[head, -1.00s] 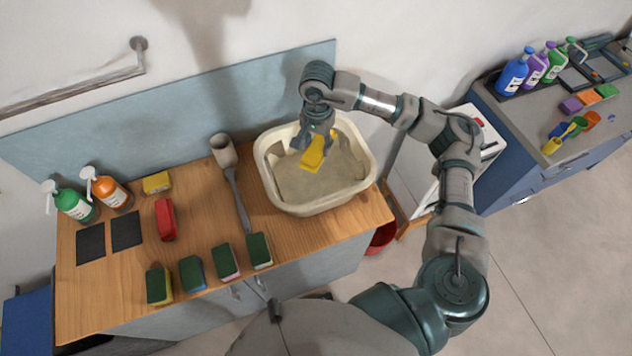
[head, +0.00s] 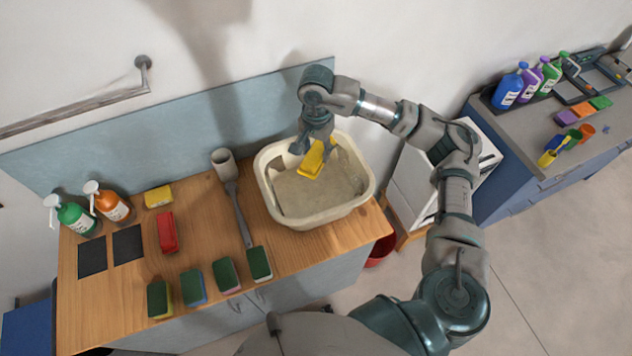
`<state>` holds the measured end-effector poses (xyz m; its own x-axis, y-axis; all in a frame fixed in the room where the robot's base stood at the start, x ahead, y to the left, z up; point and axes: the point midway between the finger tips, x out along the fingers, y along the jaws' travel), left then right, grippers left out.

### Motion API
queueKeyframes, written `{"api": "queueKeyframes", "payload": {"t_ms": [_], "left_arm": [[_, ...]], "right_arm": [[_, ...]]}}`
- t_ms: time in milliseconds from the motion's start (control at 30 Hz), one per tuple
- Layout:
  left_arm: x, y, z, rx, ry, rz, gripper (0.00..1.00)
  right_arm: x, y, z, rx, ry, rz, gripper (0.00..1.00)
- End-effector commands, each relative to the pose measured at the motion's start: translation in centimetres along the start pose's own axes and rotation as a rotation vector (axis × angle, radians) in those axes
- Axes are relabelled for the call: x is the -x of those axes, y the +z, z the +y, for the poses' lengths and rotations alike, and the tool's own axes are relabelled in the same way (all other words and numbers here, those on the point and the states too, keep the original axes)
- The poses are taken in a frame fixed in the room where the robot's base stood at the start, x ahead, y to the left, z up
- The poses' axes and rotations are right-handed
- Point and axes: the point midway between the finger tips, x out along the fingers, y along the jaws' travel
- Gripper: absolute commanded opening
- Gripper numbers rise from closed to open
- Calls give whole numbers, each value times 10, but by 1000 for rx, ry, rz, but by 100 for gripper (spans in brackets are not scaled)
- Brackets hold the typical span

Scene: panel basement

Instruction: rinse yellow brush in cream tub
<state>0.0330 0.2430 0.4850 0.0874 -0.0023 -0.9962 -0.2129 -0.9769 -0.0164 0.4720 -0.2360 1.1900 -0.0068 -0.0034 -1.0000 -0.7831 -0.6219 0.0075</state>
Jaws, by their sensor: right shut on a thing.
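The cream tub (head: 322,215) stands at the right end of the wooden counter, with greyish water in it. My right gripper (head: 312,153) reaches over the tub from the right and is shut on the yellow brush (head: 313,160). The brush is tilted inside the tub's outline, in its back half. I cannot tell whether its lower end touches the water. The gripper hides part of the brush. My left gripper is not in view.
On the counter (head: 205,248) are a green spray bottle (head: 75,216), an orange one (head: 112,206), a yellow sponge (head: 158,196), a red block (head: 167,232) and several green-topped sponges (head: 193,286). A grey long-handled tool (head: 236,195) lies just left of the tub. Bottles stand on the right-hand counter (head: 530,135).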

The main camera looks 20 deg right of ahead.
Motion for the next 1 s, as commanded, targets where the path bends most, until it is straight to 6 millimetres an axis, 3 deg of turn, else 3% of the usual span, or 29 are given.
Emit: {"api": "queueKeyframes", "payload": {"t_ms": [267, 700, 1000], "left_arm": [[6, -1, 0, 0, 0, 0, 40], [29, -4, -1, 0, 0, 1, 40], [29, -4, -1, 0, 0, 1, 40]], "right_arm": [[10, 0, 0, 0, -1, 1, 7], [58, 0, 0, 0, -1, 0, 7], [60, 0, 0, 0, 0, 0, 7]]}}
